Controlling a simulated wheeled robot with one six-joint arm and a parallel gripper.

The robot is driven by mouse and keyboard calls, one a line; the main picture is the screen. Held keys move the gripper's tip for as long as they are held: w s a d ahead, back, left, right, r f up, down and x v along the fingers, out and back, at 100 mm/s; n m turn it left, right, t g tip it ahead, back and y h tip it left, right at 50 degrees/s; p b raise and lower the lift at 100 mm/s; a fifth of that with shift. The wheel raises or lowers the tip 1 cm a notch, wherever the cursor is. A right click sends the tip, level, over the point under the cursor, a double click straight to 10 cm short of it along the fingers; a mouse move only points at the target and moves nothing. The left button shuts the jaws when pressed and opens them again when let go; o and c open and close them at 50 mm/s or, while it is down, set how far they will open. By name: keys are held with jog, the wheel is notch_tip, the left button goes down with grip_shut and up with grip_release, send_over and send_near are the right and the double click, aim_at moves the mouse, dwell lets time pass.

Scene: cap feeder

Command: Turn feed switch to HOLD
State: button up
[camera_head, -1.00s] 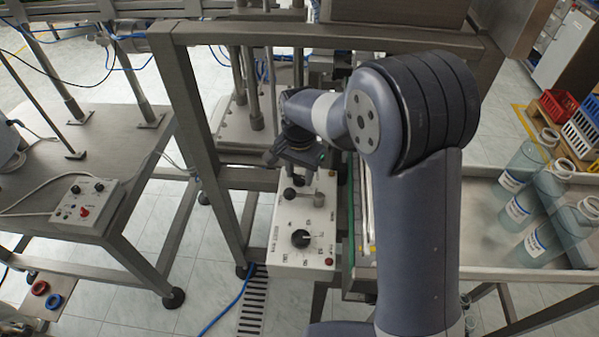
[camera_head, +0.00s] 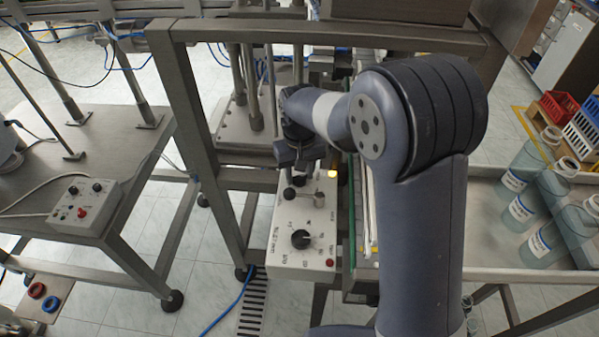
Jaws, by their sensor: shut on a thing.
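A white control box (camera_head: 308,219) stands in front of the steel frame, in the middle of the view. On it are a large black dial (camera_head: 300,239), a small black-knobbed lever (camera_head: 290,194) and a lit amber lamp (camera_head: 332,174). My gripper (camera_head: 303,168) points down over the far end of the box and is shut on a small switch there. The jaws hide most of that switch, and its pointer and label cannot be read. I take it for the feed switch.
A red button (camera_head: 329,263) sits at the box's near right corner. My arm covers much of the right side. Clear bottles (camera_head: 522,210) stand on a steel table at right. A second control box (camera_head: 87,203) is on the left table.

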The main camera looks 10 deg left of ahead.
aim_at(299, 176)
jog(key=shift+n, duration=0.6)
jog(key=o, duration=1)
notch_tip(299, 176, up, 11)
jog(key=b, duration=0.1)
jog(key=shift+f, duration=0.1)
notch_tip(299, 176, down, 11)
jog(key=shift+r+p, duration=0.2)
jog(key=shift+p, duration=0.3)
jog(key=shift+f, duration=0.1)
